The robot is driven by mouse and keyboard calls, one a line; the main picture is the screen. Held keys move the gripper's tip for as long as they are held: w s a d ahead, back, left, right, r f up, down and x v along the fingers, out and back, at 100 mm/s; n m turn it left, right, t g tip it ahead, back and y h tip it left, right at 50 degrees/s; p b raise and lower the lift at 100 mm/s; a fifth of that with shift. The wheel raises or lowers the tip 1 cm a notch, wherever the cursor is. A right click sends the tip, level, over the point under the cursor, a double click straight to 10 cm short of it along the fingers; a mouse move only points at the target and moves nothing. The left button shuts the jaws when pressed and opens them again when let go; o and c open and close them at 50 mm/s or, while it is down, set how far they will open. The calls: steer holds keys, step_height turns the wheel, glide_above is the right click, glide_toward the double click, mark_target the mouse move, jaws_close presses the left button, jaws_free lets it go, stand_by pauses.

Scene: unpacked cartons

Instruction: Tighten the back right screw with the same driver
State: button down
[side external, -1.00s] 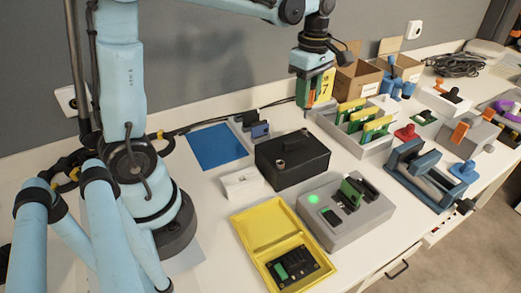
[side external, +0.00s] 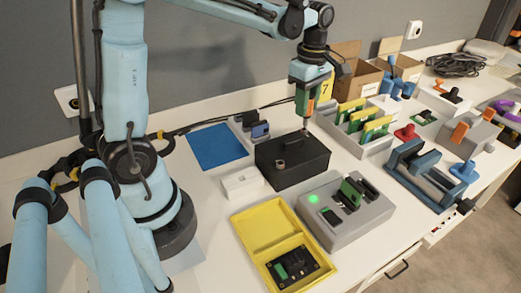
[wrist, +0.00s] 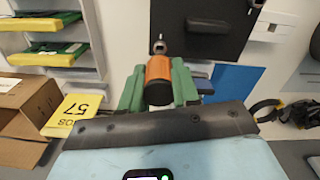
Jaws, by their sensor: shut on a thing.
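My gripper (side external: 308,98) is shut on the driver, with its green fingers (wrist: 158,90) on both sides of the orange handle (wrist: 158,72). In the side view the driver (side external: 308,116) is upright, its bit pointing down at the back right corner of the black box (side external: 285,168). The bit tip is at the back right screw; whether it is seated in the head cannot be told. Another screw (side external: 280,163) stands at the front left of the lid. The wrist view shows the metal bit end (wrist: 159,46) over the edge of the box (wrist: 205,28).
A rack with green and yellow boards (side external: 345,130) is close to the right of the box. A grey device with a green light (side external: 345,222) and an open yellow case (side external: 265,240) are in front. A white block (side external: 241,183) is at its left.

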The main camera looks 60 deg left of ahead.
steer(key=shift+f, duration=0.7)
steer(key=m, duration=0.3)
steer(key=shift+m, duration=0.3)
steer(key=m, duration=0.4)
steer(key=shift+d+m, duration=0.1)
steer(key=shift+m, duration=0.3)
steer(key=m, duration=0.4)
steer(key=shift+m, duration=0.4)
steer(key=m, duration=0.5)
steer(key=shift+w+m, duration=0.1)
steer(key=shift+m, duration=0.3)
steer(key=shift+n, duration=1)
steer(key=shift+r, duration=2.3)
